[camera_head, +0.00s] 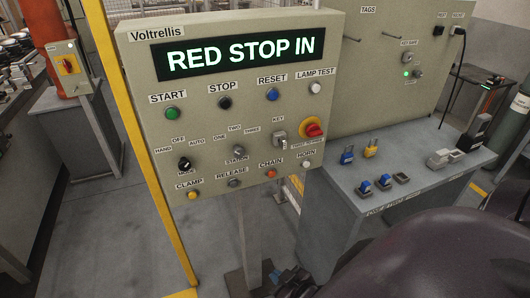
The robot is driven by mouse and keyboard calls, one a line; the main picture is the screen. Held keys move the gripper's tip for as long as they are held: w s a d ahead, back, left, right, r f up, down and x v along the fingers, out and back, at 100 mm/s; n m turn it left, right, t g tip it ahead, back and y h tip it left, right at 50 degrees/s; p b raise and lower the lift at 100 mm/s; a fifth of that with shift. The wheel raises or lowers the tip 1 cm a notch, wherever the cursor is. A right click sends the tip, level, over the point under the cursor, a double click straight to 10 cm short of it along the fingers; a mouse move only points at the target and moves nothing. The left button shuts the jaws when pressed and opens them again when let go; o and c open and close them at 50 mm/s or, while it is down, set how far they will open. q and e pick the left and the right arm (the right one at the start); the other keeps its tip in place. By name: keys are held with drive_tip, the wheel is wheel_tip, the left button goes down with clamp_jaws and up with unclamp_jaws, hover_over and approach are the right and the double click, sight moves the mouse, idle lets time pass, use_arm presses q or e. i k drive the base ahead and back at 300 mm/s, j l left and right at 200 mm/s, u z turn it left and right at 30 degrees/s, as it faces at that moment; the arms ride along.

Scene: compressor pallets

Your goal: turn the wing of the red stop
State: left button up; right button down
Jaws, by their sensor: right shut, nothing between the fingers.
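The red stop (315,130) is a red knob with a wing on a yellow base, at the right edge of the beige control panel (205,130). The panel's display (240,54) reads "RED STOP IN". My right gripper (287,279) is small and dark at the bottom of the view, well below the stop and apart from it. It is shut and empty; its fingers are partly hidden by my arm. My left gripper is not in view.
A key switch (279,138) sits just left of the stop, and the horn button (306,164) just below it. A grey bench (340,215) with padlocks stands behind right. A yellow post (145,150) rises left of the panel.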

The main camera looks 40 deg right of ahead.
sight(317, 132)
drive_tip(key=z, duration=1.1)
